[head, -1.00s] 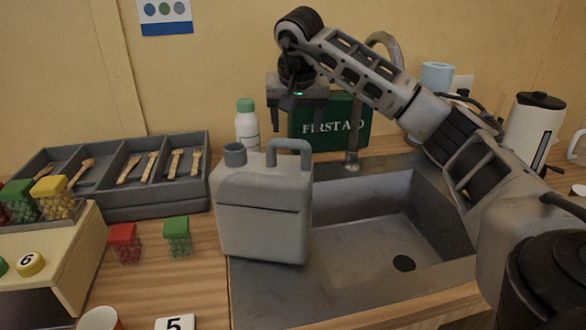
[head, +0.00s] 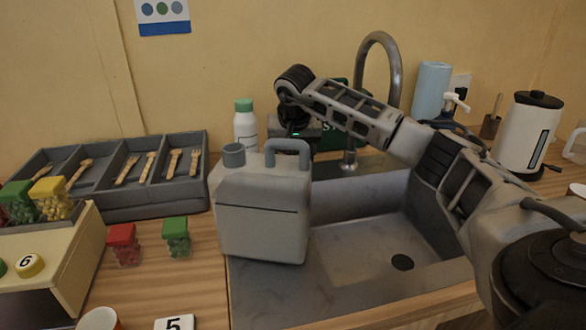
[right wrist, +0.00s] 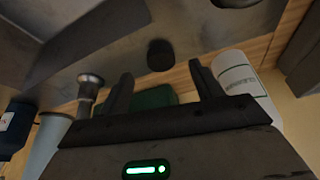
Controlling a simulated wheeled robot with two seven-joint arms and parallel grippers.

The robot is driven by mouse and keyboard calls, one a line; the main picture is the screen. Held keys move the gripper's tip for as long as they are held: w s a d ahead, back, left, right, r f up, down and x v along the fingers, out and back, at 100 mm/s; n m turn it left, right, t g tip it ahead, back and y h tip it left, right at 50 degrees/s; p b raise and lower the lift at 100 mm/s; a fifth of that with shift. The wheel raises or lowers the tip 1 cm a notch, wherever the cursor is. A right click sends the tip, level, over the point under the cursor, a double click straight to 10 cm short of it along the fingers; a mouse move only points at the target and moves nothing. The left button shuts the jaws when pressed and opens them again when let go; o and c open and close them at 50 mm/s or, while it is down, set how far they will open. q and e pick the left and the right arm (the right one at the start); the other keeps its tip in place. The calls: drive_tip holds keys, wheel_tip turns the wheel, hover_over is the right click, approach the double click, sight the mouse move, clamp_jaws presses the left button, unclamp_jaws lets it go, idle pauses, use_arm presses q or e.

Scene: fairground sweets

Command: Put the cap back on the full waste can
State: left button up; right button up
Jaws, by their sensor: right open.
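The waste can (head: 262,218) is a grey jerrycan standing upright on the near left rim of the sink. It has a round grey neck (head: 234,157) at its top left and a looped handle. A short dark round piece, which looks like the cap (right wrist: 160,55), stands on the sink's rim in the right wrist view. In the head view it is hidden, apparently behind the can. My right gripper (right wrist: 163,88) is open and empty, its fingers pointing toward the cap but apart from it. My left gripper is not in view.
The sink (head: 350,260) lies right of the can, with a tall tap (head: 395,60) behind. A green first-aid box (right wrist: 155,97) and a white bottle (head: 245,125) stand behind the can. A divided tray (head: 150,207) and small sweet boxes (head: 176,238) are to its left.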

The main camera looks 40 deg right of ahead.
drive_tip(key=x, duration=0.4)
drive_tip(key=shift+w+d+f+p, duration=0.2)
drive_tip(key=shift+w+f+p, duration=0.05)
drive_tip(key=shift+f+p, duration=0.05)
drive_tip(key=c, duration=1)
